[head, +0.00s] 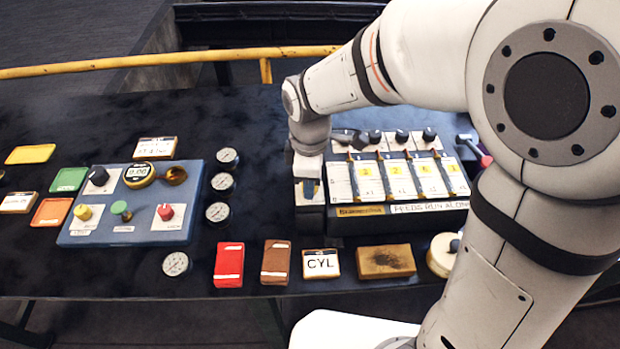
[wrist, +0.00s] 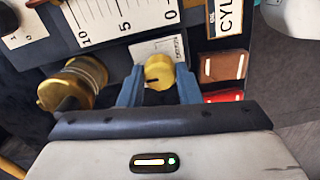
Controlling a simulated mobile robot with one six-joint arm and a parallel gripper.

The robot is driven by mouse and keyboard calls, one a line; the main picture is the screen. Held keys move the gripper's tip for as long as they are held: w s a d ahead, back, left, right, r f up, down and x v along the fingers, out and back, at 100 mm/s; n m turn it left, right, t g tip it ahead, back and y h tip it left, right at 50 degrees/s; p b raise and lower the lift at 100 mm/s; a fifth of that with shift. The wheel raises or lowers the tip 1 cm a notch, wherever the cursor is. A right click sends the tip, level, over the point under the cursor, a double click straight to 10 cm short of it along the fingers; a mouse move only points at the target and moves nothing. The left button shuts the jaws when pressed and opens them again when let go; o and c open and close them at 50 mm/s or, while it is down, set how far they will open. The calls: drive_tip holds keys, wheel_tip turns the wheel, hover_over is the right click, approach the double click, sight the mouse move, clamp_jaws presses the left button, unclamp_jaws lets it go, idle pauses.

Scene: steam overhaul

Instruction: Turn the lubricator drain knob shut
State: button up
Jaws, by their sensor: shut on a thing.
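The drain knob (wrist: 158,72) is a small round brass-yellow knob with a dark mark on its lower left edge, on a white labelled plate (wrist: 166,47) in the wrist view. My gripper (wrist: 158,84) has its blue fingers on both sides of the knob and is shut on it. In the head view my gripper (head: 310,188) points down at the left end of the lubricator (head: 361,211), a box with several yellow-tagged feed strips and black knobs. The knob is not clearly visible there.
In the wrist view, a brass cylinder (wrist: 78,82) stands left of my gripper. A CYL block (head: 321,263), a brown box (head: 276,262) and a red box (head: 229,264) lie in front. A blue panel (head: 133,235) with coloured knobs and several gauges (head: 228,158) are to the left.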

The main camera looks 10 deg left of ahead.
drive_tip(key=o, duration=1)
drive_tip(key=shift+c, duration=0.2)
wheel_tip(320, 180, up, 8)
drive_tip(key=shift+f, duration=0.1)
drive_tip(key=shift+d, duration=0.15)
drive_tip(key=s+d+m+t, duration=0.1)
drive_tip(key=s+d+m, duration=0.2)
drive_tip(key=d+m, duration=0.6)
drive_tip(key=s+d+m+t, duration=0.2)
drive_tip(key=s+d+m, duration=0.2)
drive_tip(key=d+m, duration=0.6)
drive_tip(key=d, duration=0.4)
drive_tip(key=shift+s+r, duration=0.2)
drive_tip(key=shift+s, duration=0.05)
